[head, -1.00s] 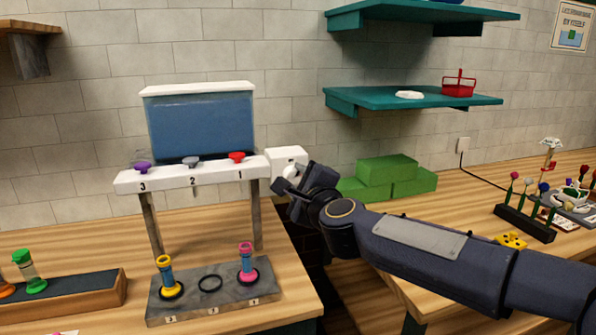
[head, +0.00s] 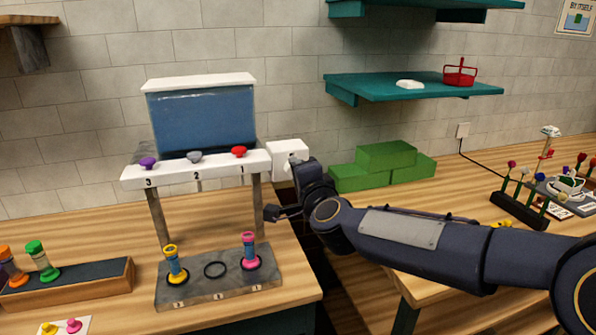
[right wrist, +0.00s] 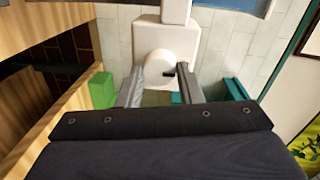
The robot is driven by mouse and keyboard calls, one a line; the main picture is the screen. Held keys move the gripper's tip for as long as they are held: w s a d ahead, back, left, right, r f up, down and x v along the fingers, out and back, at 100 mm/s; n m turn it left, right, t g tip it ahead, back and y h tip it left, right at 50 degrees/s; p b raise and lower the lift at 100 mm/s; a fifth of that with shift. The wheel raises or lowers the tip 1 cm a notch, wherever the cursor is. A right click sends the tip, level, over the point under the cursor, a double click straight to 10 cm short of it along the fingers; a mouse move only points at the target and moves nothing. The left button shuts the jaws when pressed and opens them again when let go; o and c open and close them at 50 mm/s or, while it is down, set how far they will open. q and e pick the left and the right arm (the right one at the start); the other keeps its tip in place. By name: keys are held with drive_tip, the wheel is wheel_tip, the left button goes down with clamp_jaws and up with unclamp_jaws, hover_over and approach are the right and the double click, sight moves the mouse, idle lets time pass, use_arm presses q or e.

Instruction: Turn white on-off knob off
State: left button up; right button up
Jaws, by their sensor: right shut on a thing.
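The white on-off knob (right wrist: 158,66) is round, with a short dark mark at its right side in the right wrist view. It sits on the white box (head: 280,163) at the right end of the dispenser's shelf. My right gripper (right wrist: 160,72) is shut on the knob, one finger on each side. In the head view the right gripper (head: 296,162) is at the box's right face and hides most of the knob. My left gripper is not in view.
The blue tank (head: 205,122) stands behind the shelf with purple, grey and red knobs (head: 239,151). Below is a grey base (head: 215,290) with two coloured tubes. Green blocks (head: 385,158) lie right of the box, behind my right arm. A gap separates the two tables.

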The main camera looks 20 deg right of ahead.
idle(0.4)
drive_tip(key=o, duration=1)
drive_tip(key=s, duration=0.7)
drive_tip(key=shift+s+d+r, duration=0.1)
drive_tip(key=shift+s+r, duration=0.15)
drive_tip(key=shift+s, duration=0.15)
